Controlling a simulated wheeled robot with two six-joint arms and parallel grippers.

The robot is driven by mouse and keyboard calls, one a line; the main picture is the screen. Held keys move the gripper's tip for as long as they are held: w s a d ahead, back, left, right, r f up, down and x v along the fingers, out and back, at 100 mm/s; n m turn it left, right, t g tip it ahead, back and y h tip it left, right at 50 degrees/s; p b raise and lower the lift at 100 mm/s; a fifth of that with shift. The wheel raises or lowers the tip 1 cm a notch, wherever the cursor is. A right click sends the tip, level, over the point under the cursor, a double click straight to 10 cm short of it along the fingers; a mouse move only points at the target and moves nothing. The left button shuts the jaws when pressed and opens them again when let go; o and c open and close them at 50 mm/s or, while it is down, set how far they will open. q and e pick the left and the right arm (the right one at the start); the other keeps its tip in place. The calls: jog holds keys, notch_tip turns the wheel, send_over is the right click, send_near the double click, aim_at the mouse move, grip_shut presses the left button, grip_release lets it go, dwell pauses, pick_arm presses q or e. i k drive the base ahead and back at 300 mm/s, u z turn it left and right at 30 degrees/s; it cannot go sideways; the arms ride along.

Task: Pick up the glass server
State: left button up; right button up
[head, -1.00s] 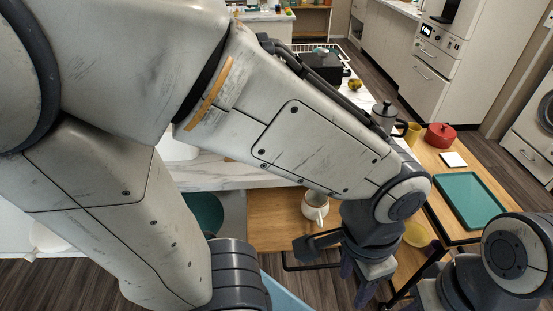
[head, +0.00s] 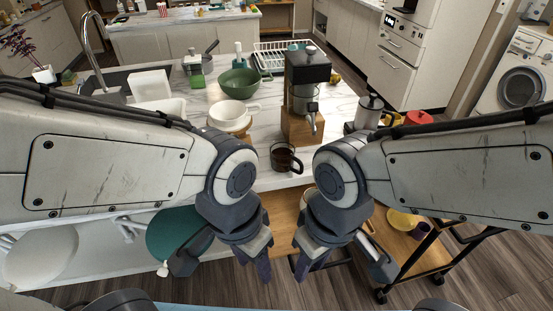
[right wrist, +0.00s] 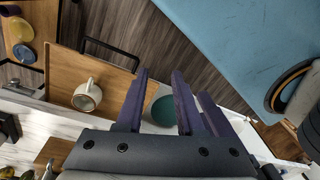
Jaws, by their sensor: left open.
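A dark-tinted glass server with a handle (head: 286,158) stands upright near the front edge of the marble counter. My left gripper (head: 252,264) is open and empty, pointing down in front of the counter, below and left of the server. My right gripper (head: 311,264) hangs just to the right of it, below the server. Its fingers are apart with nothing between them in the right wrist view (right wrist: 162,98). Neither gripper touches the server, and the server does not clearly show in the right wrist view.
A coffee machine (head: 305,75) stands behind the server, with a white dripper (head: 229,116) and green bowl (head: 240,84) to its left. A metal press pot (head: 369,112) is right. Below the counter are a teal plate (head: 178,234) and a cream mug (right wrist: 87,97). A wooden cart (head: 412,245) stands right.

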aim_at(282, 159)
jog(key=u, duration=0.95)
jog(key=k, duration=1.2)
jog(key=u, duration=1.15)
jog(key=i, duration=0.55)
jog(key=z, duration=0.75)
jog(key=i, duration=1.1)
jog(key=z, duration=1.35)
jog(key=i, duration=0.4)
jog(key=z, duration=0.15)
